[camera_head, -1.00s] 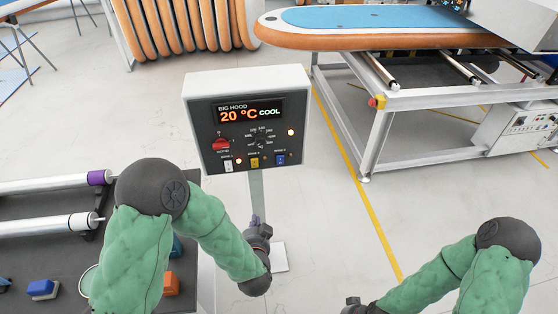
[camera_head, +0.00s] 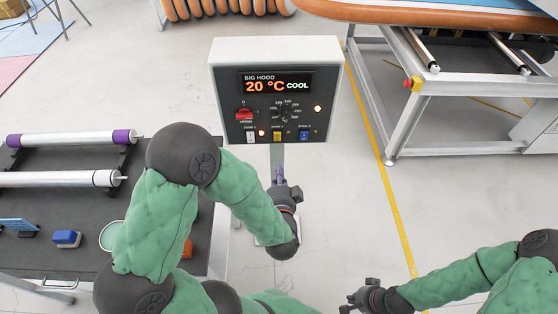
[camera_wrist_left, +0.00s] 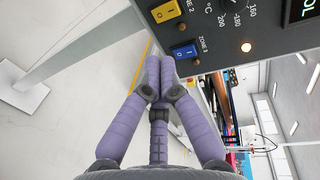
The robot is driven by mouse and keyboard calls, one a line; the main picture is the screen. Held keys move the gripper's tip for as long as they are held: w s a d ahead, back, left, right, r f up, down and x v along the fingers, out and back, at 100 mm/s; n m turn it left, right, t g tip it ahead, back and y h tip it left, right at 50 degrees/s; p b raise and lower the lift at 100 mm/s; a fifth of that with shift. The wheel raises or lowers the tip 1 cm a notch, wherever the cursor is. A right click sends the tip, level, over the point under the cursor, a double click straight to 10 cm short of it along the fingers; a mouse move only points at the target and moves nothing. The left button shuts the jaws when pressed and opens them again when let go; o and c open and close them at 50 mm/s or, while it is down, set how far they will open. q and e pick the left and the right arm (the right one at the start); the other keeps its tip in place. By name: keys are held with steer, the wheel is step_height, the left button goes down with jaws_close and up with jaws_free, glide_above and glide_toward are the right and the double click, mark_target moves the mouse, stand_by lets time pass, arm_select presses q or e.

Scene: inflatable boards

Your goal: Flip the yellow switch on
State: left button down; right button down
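The yellow switch (camera_head: 278,137) sits on the lower front of the control panel (camera_head: 226,80), between a white switch (camera_head: 251,137) and a blue switch (camera_head: 304,136). In the head view my left gripper (camera_head: 279,172) is below the switches. My right gripper (camera_head: 348,302) is low, away from the panel.
The panel stands on a thin post (camera_head: 277,155). A dark table (camera_head: 60,245) with rollers is at left. A metal-framed table (camera_head: 395,125) with an orange-edged board is at right. The floor between panel and frame is clear.

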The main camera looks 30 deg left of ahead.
arm_select(q)
steer(key=b, duration=0.3)
glide_toward(278, 137)
steer(key=w+a+f, duration=0.2)
steer(key=shift+w+a+r, duration=0.1)
steer(key=shift+w+a, duration=0.1)
steer(key=shift+w, duration=0.35)
steer(key=shift+w+a+r, duration=0.15)
steer(key=shift+w+a, duration=0.1)
steer(key=shift+w, duration=0.3)
steer(key=shift+w+a+r, duration=0.1)
steer(key=shift+w+a, duration=0.1)
steer(key=shift+w, duration=0.4)
steer(key=shift+w+r+p, duration=0.1)
steer(key=shift+r+p, duration=0.15)
steer(key=shift+p, duration=0.1)
steer(key=p, duration=0.1)
steer(key=g+p, duration=0.1)
steer(key=p, duration=0.1)
steer(key=shift+w+a+r, duration=0.2)
steer(key=shift+w+r, duration=0.05)
steer(key=shift+r, duration=0.05)
steer(key=shift+f, duration=0.3)
